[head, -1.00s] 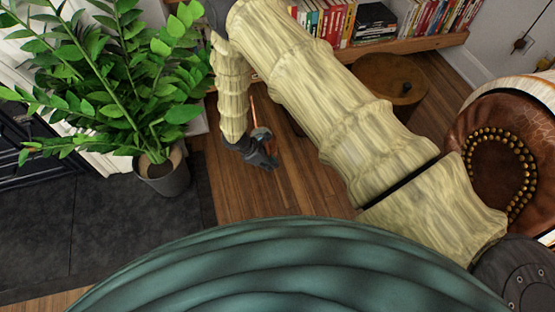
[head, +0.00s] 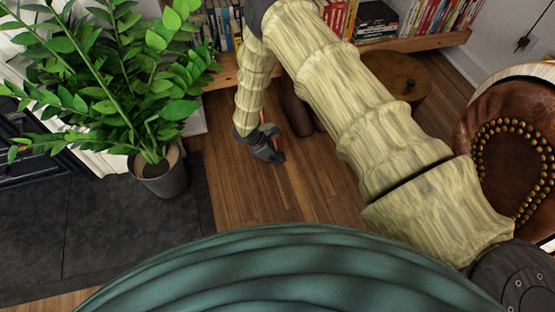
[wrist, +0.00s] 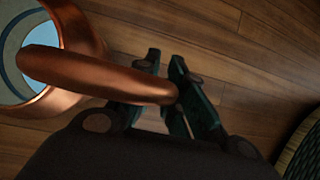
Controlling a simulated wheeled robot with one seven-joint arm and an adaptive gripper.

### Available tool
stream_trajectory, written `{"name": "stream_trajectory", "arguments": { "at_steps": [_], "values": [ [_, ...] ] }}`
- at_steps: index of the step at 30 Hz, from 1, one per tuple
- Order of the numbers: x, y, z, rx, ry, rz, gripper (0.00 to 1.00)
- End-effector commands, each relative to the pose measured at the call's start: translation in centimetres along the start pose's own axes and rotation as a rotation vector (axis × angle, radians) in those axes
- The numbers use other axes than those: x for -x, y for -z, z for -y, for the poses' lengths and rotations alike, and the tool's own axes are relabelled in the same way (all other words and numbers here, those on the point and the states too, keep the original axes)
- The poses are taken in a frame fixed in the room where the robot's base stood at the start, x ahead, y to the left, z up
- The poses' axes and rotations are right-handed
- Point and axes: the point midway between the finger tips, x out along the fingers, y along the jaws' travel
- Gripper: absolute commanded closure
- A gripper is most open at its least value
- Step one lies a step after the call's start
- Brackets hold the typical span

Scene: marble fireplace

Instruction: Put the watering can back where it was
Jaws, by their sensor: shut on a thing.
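In the wrist view the copper watering can (wrist: 86,28) is at the upper left, with only part of its round body and its pale bluish opening in view. Its thick copper handle (wrist: 95,75) reaches right, in between the fingers of my gripper (wrist: 167,62), which is shut on it. In the head view my gripper (head: 268,146) hangs from the bent arm above the wooden floor, right of the potted plant. The can is mostly or wholly hidden there behind my wrist and gripper.
A leafy plant in a grey pot (head: 162,178) stands left, by the dark hearth slab (head: 100,225). Behind are a low bookshelf (head: 415,42), a brown object (head: 296,110) and a round wooden stool (head: 398,78). A studded leather seat (head: 475,150) is right. Bare floor (head: 235,190) lies below my gripper.

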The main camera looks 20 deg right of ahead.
Motion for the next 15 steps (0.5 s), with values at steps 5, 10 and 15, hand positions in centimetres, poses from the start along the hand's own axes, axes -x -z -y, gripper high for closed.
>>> {"name": "stream_trajectory", "arguments": {
  "at_steps": [5, 10, 15],
  "values": [
    [0.21, -0.13, -0.11, -0.002, -0.002, 0.001, 1.00],
    [-0.04, 0.00, -0.11, -0.002, -0.002, 0.001, 1.00],
    [-0.11, 0.04, -0.02, -0.001, 0.000, 0.001, 0.67]
  ]
}}
